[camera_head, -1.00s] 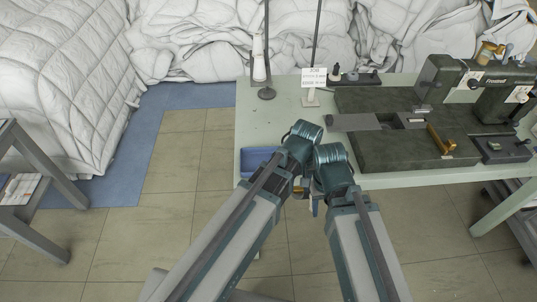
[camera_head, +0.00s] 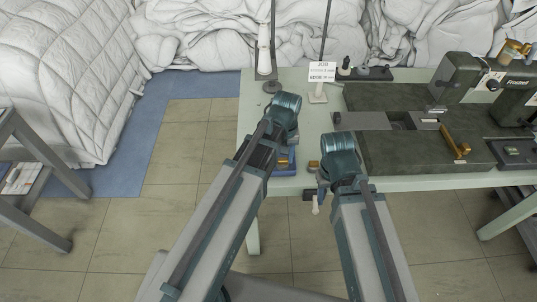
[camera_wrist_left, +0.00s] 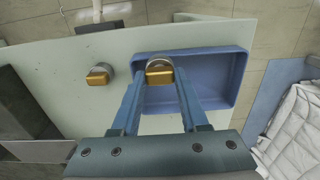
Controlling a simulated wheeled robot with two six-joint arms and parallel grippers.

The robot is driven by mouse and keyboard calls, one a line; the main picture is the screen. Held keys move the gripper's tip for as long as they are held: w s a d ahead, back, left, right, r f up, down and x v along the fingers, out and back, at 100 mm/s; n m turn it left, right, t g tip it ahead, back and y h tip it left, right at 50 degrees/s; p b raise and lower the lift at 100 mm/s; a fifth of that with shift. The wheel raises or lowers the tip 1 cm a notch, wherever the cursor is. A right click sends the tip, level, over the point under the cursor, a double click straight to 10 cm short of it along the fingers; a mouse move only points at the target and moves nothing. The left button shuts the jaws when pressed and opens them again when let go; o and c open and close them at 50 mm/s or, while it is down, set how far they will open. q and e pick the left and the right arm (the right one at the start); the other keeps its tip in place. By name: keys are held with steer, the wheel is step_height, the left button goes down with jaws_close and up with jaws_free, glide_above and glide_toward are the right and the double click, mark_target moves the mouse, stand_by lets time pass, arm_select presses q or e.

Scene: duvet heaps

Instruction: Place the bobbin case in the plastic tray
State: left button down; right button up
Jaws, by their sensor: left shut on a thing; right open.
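My left gripper (camera_wrist_left: 159,78) is shut on a bobbin case (camera_wrist_left: 159,71), a small grey metal ring with a gold block. It holds the case over the plastic tray (camera_wrist_left: 215,78), a shallow blue box, near the tray's left wall in the left wrist view. I cannot tell whether the case touches the tray floor. In the head view the tray (camera_head: 287,165) is mostly hidden behind my left arm. A similar gold and grey piece (camera_wrist_left: 98,75) lies on the table beside the tray. My right gripper (camera_head: 322,188) is open at the table's front edge, its fingers partly hidden by its wrist.
A sewing machine (camera_head: 460,80) on a dark bed takes up the table's right. A small sign (camera_head: 321,72) and a thread stand (camera_head: 271,86) are at the back. A white knob (camera_head: 315,206) hangs at the front edge. White duvets (camera_head: 60,80) are heaped behind and left.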

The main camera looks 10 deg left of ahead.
arm_select(q)
steer(key=w+a, duration=0.2)
steer(key=a, duration=0.1)
steer(key=w+a, duration=0.1)
steer(key=a, duration=0.1)
steer(key=shift+w+a+f, duration=0.15)
steer(key=shift+a+f, duration=0.1)
steer(key=shift+f, duration=0.05)
step_height(320, 180, down, 4)
steer(key=b, duration=0.4)
steer(key=shift+a+r, duration=0.15)
steer(key=shift+r, duration=0.1)
steer(key=shift+f, duration=0.1)
steer(key=shift+f, duration=0.15)
steer(key=shift+c, duration=2.1)
jaws_free()
step_height(320, 180, up, 13)
steer(key=p, duration=1.2)
steer(key=s+d+m+y, duration=0.1)
steer(key=s+d+m, duration=0.6)
steer(key=s+d, duration=0.3)
steer(key=s, duration=0.4)
steer(key=shift+s+f, duration=0.15)
steer(key=shift+s, duration=0.1)
